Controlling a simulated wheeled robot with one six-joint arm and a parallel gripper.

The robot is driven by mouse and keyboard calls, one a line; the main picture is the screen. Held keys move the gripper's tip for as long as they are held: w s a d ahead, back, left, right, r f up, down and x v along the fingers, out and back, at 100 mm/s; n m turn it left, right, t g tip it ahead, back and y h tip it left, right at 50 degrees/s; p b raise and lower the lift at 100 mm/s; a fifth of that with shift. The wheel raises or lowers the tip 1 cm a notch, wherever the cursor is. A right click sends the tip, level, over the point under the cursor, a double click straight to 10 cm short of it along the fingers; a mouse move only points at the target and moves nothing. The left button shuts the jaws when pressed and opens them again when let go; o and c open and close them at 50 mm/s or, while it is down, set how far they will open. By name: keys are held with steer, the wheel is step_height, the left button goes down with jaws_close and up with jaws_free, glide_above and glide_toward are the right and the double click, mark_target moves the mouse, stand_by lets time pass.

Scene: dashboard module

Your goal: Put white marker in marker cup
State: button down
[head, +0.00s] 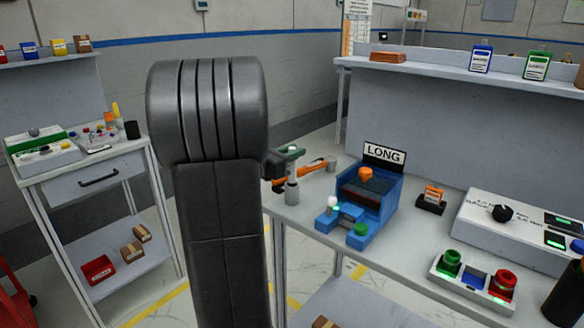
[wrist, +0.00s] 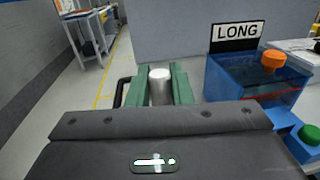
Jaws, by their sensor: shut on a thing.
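My gripper (head: 290,153) is at the left end of the workbench, partly hidden by my dark arm. In the wrist view its green fingers (wrist: 160,88) are shut on a pale upright cylinder with a white top, which looks like the white marker (wrist: 160,76). In the head view a grey cylinder (head: 291,192) shows below the fingers; I cannot tell whether it is the held thing's lower part. A black cup (head: 132,130) stands on the left table, and a dark cylinder (head: 565,296) stands at the workbench's right edge. I cannot tell which is the marker cup.
An orange tool (head: 315,167) lies beside the gripper. A blue fixture (head: 375,205) with a LONG sign (head: 384,156) stands to the right, followed by a button box (head: 473,283) and a white panel (head: 522,231). Floor separates the workbench from the left table (head: 130,160).

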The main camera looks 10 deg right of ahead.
mark_target(292, 182)
steer(key=shift+f, duration=1.55)
steer(key=shift+f+b, duration=0.1)
steer(key=shift+b, duration=0.2)
steer(key=c, duration=1.3)
jaws_free()
steer(key=shift+s+a, duration=0.1)
steer(key=shift+a, duration=0.1)
steer(key=v, duration=1.1)
steer(key=shift+s+a+p, duration=0.2)
steer(key=shift+a+p, duration=0.1)
steer(key=shift+p, duration=0.05)
